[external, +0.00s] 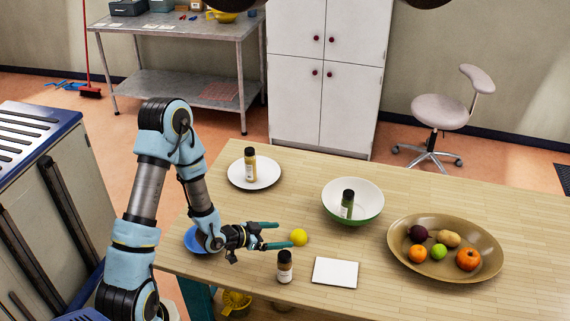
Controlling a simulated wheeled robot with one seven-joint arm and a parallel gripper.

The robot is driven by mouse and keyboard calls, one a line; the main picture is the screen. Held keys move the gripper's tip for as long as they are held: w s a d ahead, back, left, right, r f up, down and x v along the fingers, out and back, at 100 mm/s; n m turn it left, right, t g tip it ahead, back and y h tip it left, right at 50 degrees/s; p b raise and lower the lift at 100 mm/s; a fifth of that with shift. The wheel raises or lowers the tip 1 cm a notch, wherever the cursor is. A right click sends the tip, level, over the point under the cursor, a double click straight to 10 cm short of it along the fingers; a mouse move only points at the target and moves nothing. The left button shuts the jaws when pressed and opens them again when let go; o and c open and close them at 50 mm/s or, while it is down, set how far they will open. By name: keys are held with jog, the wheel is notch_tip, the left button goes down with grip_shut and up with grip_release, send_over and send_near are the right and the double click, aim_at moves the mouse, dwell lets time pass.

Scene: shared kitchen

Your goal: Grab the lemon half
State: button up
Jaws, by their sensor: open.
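From this one view I cannot tell the exact height or gap.
A dark-capped bottle (285,267) and a white board (335,273) lie close to my gripper. A blue dish (192,240) is partly hidden by my arm. Behind are a bottle on a white plate (237,180) and one in a green-white bowl (369,211). A fruit platter (484,231) is right.

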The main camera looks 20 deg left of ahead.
aim_at(295, 234)
jog(key=shift+w+d+f+b, duration=0.3)
jog(key=shift+f+b, duration=0.15)
jog(key=shift+b, duration=0.35)
jog(key=shift+w+d+r, duration=0.1)
jog(key=shift+w+d, duration=0.1)
jog(key=shift+d, duration=0.05)
jog(key=shift+w+d, duration=0.15)
jog(key=shift+d, duration=0.05)
jog(key=shift+p+x, duration=1.1)
jog(key=shift+x, duration=1.15)
jog(key=c, duration=1.4)
